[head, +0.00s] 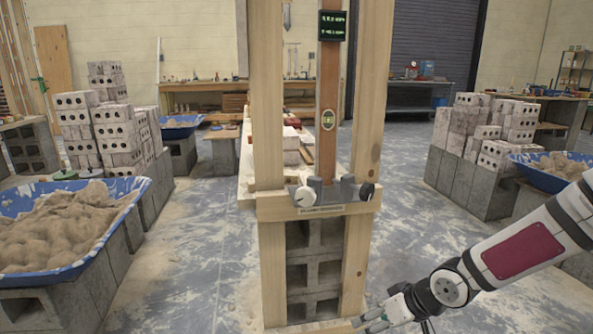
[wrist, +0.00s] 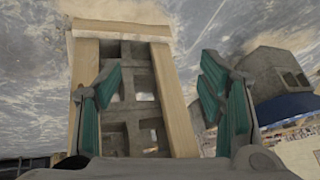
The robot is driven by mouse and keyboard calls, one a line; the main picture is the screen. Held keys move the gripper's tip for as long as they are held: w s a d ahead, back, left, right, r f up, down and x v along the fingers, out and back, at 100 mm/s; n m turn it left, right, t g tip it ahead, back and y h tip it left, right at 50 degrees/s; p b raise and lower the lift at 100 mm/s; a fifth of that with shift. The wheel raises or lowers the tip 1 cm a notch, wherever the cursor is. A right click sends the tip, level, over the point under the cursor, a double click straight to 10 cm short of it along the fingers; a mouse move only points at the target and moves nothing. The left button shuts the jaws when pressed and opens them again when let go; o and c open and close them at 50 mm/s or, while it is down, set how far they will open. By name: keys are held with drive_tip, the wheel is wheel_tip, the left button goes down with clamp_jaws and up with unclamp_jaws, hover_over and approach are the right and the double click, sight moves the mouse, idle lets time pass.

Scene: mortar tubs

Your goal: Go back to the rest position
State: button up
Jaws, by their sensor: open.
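My gripper (head: 372,318) is at the lower right of the head view, low and just right of the foot of a wooden frame (head: 268,240). In the wrist view my gripper (wrist: 160,85) has its two green-padded fingers spread apart, with nothing between them. Behind the fingers the wrist view shows the wooden frame (wrist: 178,100) and the grey blocks (wrist: 146,88) inside it. I cannot tell whether the gripper touches the frame.
A blue tub (head: 140,190) of sand stands on blocks at left, another blue tub (head: 520,164) at right beside my arm. Block stacks (head: 108,130) stand behind both. A long table (head: 246,180) runs behind the frame. Open floor (head: 415,235) lies right of the frame.

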drive_tip(key=s+d+r+m+g+h, duration=0.15)
drive_tip(key=s+d+r+h, duration=0.25)
drive_tip(key=s+r, duration=0.4)
drive_tip(key=s+d+r+m+g+h, duration=0.1)
drive_tip(key=s+d+r+g+h, duration=0.1)
drive_tip(key=s+d+r+h, duration=0.4)
drive_tip(key=s+a+r+m+y+p, duration=0.1)
drive_tip(key=s+a+r+y, duration=0.2)
drive_tip(key=s, duration=0.4)
drive_tip(key=s+a+r+m+y, duration=0.1)
drive_tip(key=s+a+r, duration=0.25)
drive_tip(key=s, duration=0.35)
drive_tip(key=s+a+r+m+y+p, duration=0.1)
drive_tip(key=s+a+r, duration=0.1)
drive_tip(key=s+r, duration=0.35)
wheel_tip(320, 180, up, 38)
drive_tip(key=s+t+p, duration=0.1)
drive_tip(key=t+p, duration=0.2)
drive_tip(key=p, duration=3.4)
drive_tip(key=shift+s+a+n, duration=0.15)
drive_tip(key=shift+s+n, duration=0.05)
drive_tip(key=shift+n, duration=0.15)
